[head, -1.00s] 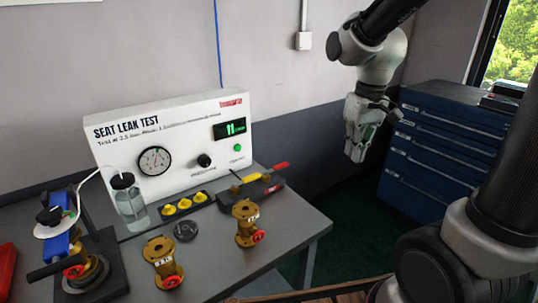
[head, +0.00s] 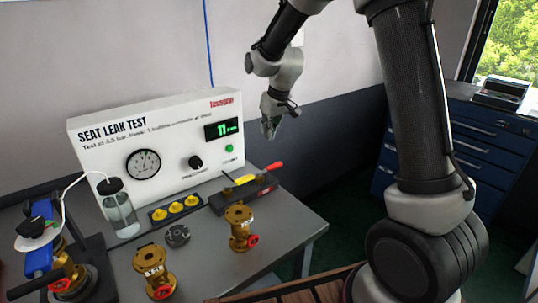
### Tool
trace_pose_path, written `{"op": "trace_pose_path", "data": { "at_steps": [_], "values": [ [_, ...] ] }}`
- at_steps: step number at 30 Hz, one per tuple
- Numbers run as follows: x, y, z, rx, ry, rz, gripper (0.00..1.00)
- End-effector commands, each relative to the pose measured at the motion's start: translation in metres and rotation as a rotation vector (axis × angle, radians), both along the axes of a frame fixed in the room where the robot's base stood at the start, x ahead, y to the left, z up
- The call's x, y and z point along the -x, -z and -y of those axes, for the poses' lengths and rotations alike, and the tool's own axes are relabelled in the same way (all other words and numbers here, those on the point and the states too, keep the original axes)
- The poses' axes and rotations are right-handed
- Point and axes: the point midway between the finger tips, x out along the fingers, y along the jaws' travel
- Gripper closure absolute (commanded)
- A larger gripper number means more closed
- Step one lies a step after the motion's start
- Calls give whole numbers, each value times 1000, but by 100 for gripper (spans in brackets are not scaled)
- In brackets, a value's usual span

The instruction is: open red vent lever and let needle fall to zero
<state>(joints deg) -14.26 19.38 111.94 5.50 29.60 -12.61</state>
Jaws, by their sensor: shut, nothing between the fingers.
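The red lever (head: 269,168) and a yellow lever (head: 240,179) sit on a dark block (head: 246,194) at the right end of the bench. The red lever points up and to the right. The round dial gauge (head: 143,164) is on the left of the white SEAT LEAK TEST panel (head: 170,189); its needle is too small to read. My gripper (head: 270,134) is shut and empty. It hangs in the air, pointing down, right of the panel's top and above the red lever in the picture, apart from it.
Two brass valves with red handwheels (head: 240,228) (head: 155,270) stand at the bench front. A bottle (head: 119,211) with a tube and a clamp fixture (head: 62,262) are left. Yellow knobs (head: 176,207) sit before the panel. Blue drawers (head: 480,150) are right.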

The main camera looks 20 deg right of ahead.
Motion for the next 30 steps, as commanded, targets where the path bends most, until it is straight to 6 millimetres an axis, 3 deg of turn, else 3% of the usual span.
{"op": "trace_pose_path", "data": {
  "at_steps": [8, 18, 24, 30],
  "values": [
    [-7, 27, -3, 1, 1, -5, 100],
    [-29, 96, -13, 1, 1, -5, 100],
    [-4, 94, -1, 0, 2, -1, 100],
    [7, 94, 3, 0, 1, -1, 100]
  ]
}}
